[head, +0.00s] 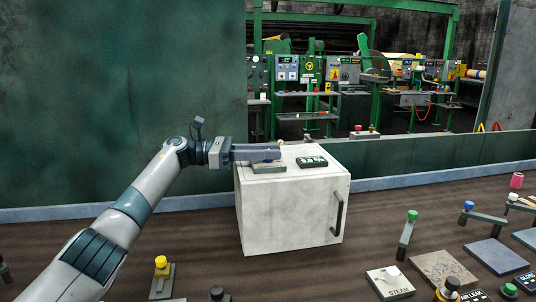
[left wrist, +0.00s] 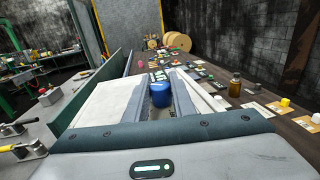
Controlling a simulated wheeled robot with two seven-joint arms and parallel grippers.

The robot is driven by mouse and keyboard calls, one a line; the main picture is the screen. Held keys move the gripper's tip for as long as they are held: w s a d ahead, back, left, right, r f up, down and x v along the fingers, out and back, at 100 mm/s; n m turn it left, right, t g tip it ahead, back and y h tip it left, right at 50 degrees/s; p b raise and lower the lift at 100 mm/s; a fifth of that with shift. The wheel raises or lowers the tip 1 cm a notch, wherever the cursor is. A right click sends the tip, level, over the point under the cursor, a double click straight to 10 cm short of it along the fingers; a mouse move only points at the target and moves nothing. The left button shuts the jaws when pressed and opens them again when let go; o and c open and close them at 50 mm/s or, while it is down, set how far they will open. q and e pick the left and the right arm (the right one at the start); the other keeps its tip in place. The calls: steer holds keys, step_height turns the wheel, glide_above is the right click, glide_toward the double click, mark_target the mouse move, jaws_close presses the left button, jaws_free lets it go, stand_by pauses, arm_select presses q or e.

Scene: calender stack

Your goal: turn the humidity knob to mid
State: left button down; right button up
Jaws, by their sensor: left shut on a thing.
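A white box (head: 290,208) with a dark handle on its right side stands on the brown table. A small panel (head: 270,168) and a dark digital readout (head: 313,161) sit on its top; the readout's digits are too small to read surely. My left gripper (head: 278,153) reaches over the box top from the left, above the panel. In the left wrist view a blue knob (left wrist: 160,96) sits between the two fingers, and the gripper is shut on it. The fingers hide the knob in the head view. Its label and pointer cannot be seen. My right gripper is not in view.
Other controls stand on the table: a yellow knob (head: 161,262) at the front left, a green-topped lever (head: 407,235) and a STEAM plate (head: 390,282) at the right. A low green wall (head: 440,150) runs behind the box. Bare table lies right of the box.

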arm_select(q)
steer(key=c, duration=1.5)
jaws_free()
steer(key=shift+a, duration=0.1)
steer(key=shift+a, duration=0.8)
steer(key=a+b, duration=0.1)
steer(key=a, duration=0.4)
steer(key=a+b, duration=0.1)
steer(key=a, duration=0.4)
steer(key=a+b, duration=0.1)
steer(key=a, duration=0.4)
steer(key=shift+s+a, duration=0.3)
steer(key=shift+a, duration=0.05)
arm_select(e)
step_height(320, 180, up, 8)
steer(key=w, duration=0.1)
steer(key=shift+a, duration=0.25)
